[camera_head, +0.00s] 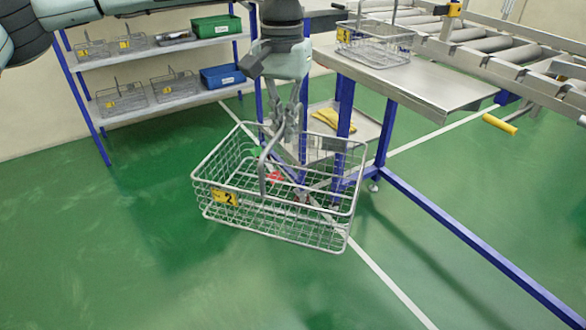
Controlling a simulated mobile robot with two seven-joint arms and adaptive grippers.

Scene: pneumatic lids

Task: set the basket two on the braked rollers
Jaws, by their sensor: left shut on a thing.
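The wire basket two (218,214), with a yellow "2" tag on its front, hangs in the air over the green floor in the middle of the view. My left gripper (270,150) reaches down from the top and is shut on the basket's upright handle. A small red thing and a green thing show inside the basket. The roller conveyor (510,62) runs along the upper right, with several grey rollers in a metal frame. I cannot tell which rollers are braked. My right gripper is not in view.
A steel table (440,88) on blue legs stands right of the basket, carrying another wire basket (372,50). A yellow-handled lever (499,124) sticks out below the conveyor. A shelf rack (140,112) with baskets and bins stands at left. The front floor is clear.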

